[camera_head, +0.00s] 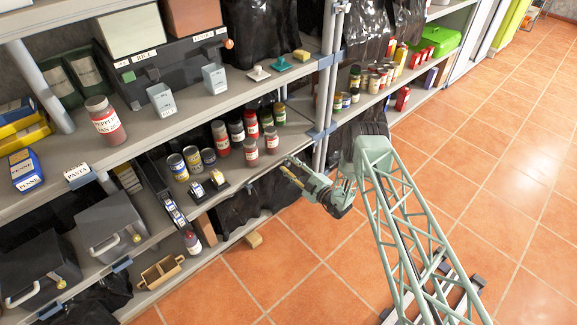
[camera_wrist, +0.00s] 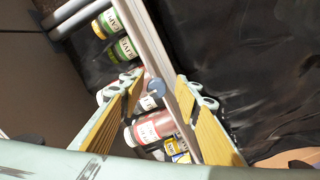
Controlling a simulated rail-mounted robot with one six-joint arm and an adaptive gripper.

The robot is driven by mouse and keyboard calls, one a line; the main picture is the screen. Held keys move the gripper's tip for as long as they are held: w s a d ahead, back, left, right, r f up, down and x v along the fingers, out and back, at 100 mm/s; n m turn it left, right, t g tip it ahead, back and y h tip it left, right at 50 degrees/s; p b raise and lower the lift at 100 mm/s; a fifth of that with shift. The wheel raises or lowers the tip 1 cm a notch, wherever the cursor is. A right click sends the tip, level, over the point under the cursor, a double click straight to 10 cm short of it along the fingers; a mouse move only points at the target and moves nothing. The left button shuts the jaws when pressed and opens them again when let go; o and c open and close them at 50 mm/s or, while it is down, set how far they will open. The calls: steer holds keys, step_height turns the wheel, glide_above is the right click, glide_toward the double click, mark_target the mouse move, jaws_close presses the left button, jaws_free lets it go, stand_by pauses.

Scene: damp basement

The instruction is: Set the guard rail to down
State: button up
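My gripper (camera_head: 290,168) is at the front of the middle shelving, near the blue-clamped upright. In the wrist view my gripper (camera_wrist: 160,84) has its two yellow-padded fingers spread apart. A pale straight bar (camera_wrist: 150,42) runs down between the fingers, with a round blue-grey piece (camera_wrist: 155,87) beside it. I see no clear contact, and cannot tell whether this bar is the guard rail or the shelf edge. No guard rail can be told apart for certain in the head view. Red-and-white jars (camera_wrist: 152,126) show behind the fingers.
Cans (camera_head: 178,167) and red jars (camera_head: 221,139) stand on the shelf left of my gripper. Green-labelled jars (camera_wrist: 122,49) show beyond the bar. Black plastic sheeting (camera_wrist: 245,60) hangs to the right. The tiled floor (camera_head: 300,262) in front is mostly clear.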

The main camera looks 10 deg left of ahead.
steer(key=v, duration=1.2)
stand_by(0.3)
stand_by(0.5)
